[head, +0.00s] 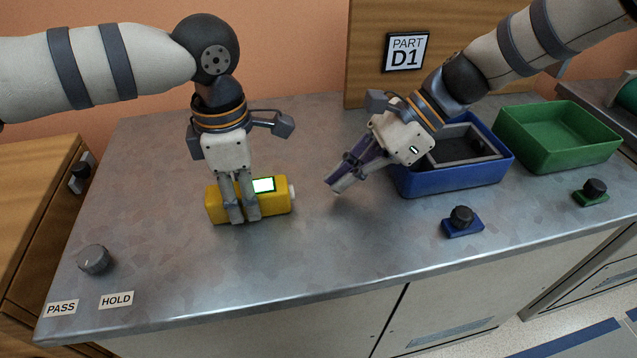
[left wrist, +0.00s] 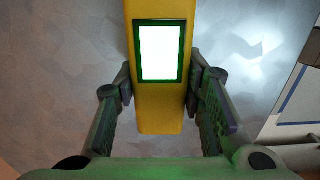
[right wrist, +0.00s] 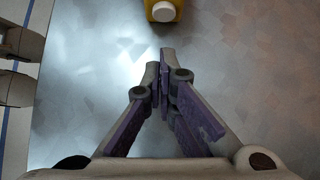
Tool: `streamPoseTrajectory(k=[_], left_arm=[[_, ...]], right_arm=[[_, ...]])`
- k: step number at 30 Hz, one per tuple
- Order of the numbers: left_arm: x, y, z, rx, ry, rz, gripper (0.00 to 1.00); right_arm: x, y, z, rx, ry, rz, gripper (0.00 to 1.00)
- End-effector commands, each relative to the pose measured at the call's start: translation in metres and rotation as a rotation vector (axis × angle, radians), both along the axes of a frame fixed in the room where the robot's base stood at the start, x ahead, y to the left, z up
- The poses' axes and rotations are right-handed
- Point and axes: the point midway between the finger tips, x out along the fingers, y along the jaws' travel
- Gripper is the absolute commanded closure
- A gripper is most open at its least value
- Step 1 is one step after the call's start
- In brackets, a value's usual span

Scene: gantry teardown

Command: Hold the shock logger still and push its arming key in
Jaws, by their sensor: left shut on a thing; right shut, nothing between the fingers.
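The shock logger is a yellow box (head: 276,207) with a lit white screen in a green frame, lying on the metal bench; it also shows in the left wrist view (left wrist: 160,108). Its arming key looks to be the white round knob (head: 292,191) on its right end, also in the right wrist view (right wrist: 163,12). My left gripper (head: 243,217) is shut across the logger's body, a finger on each side. My right gripper (head: 335,188) is shut and empty, to the right of the key and apart from it. The logger's underside is hidden.
A blue bin (head: 455,184) with a grey frame inside and a green bin (head: 560,165) stand at the right. Knobs on blue (head: 462,222) and green (head: 590,192) bases sit before them. A grey knob (head: 94,260) is near the PASS and HOLD labels. Front middle bench is clear.

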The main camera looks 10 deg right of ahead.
Motion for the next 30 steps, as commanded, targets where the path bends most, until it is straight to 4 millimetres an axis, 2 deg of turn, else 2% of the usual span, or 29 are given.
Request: streamPoseTrajectory(k=[3,9,15,23,24,26,30], left_arm=[[0.000,0.000,-0.001,0.000,0.000,0.000,0.99],[0.000,0.001,-0.001,0.001,0.000,0.001,0.99],[0.000,0.001,0.000,0.002,0.000,0.001,0.99],[0.000,0.001,0.000,0.002,-0.001,0.001,0.99],[0.000,0.001,0.000,0.002,-0.001,0.001,0.55],[0.000,0.001,0.000,0.002,-0.001,0.001,0.41],[0.000,0.001,0.000,0.002,-0.001,0.001,0.40]], right_arm=[[0.001,-0.021,0.023,-0.001,-0.006,-0.002,1.00],[0.001,-0.049,0.050,-0.001,-0.005,-0.002,1.00],[0.001,-0.060,0.061,-0.002,-0.004,-0.001,1.00],[0.001,-0.060,0.061,-0.002,-0.004,-0.001,1.00],[0.001,-0.060,0.061,-0.002,-0.004,-0.001,1.00],[0.001,-0.060,0.062,-0.002,-0.004,-0.001,1.00],[0.001,-0.060,0.061,-0.002,-0.004,-0.001,1.00]])
